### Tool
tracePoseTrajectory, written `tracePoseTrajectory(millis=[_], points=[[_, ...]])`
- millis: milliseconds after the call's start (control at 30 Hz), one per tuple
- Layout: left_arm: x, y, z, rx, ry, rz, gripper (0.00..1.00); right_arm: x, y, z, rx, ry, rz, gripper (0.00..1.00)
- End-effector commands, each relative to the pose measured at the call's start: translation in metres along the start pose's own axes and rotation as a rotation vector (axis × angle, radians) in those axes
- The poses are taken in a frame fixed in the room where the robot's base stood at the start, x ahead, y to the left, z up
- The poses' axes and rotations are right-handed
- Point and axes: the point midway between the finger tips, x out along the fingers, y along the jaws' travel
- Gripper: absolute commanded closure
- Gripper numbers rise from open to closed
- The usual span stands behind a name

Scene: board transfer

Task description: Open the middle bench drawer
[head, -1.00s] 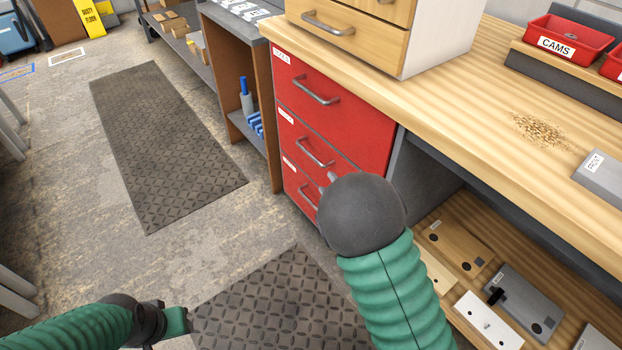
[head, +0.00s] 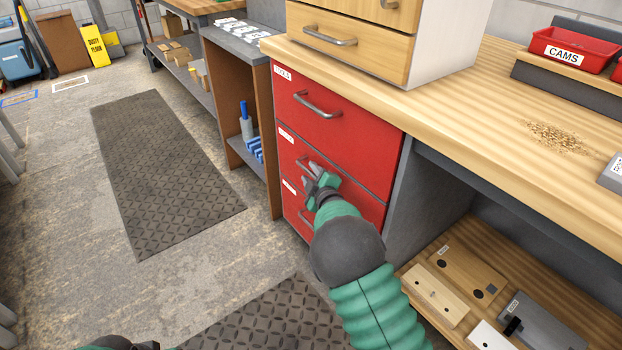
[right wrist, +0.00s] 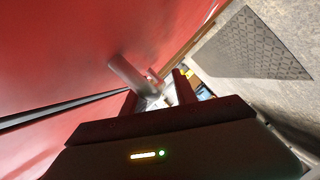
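The red middle bench drawer (head: 345,172) is shut, flush with the red drawers above and below. Its grey bar handle (head: 306,162) shows just beyond my right gripper (head: 314,176), which partly hides it. In the right wrist view the handle (right wrist: 128,75) lies at the fingertips of the right gripper (right wrist: 156,92). The fingers stand apart there; I cannot tell whether they touch the bar. My left gripper (head: 135,344) shows only as a sliver at the bottom edge in the head view, so its fingers cannot be judged.
The top drawer (head: 330,110) is shut under the wooden bench top (head: 470,115). A brown shelf unit (head: 265,165) stands close at the left. Boards lie on the lower shelf (head: 400,285) at the right. The floor in front, with dark mats (head: 165,165), is clear.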

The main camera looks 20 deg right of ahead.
Motion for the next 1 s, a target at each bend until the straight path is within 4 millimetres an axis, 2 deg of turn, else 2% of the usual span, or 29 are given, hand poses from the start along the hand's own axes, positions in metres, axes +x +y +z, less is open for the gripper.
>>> tracePoseTrajectory(millis=[167,433,467,1000], points=[[-0.0006,0.0,-0.0002,0.0,0.0,0.0,0.61,0.0,0.0004,-0.0003,0.0,0.0,0.0,0.66],[-0.0006,0.0,-0.0002,0.0,0.0,0.0,0.61,-0.0003,0.0002,-0.0001,0.0,0.0,-0.001,0.98],[-0.0006,0.0,-0.0002,0.0,0.0,0.0,0.61,-0.0003,0.0,-0.0001,0.0,0.0,-0.001,1.0],[-0.0004,0.0,-0.0001,0.0,0.0,0.0,0.61,-0.0004,-0.0016,0.0006,0.0,-0.002,-0.003,1.0]])
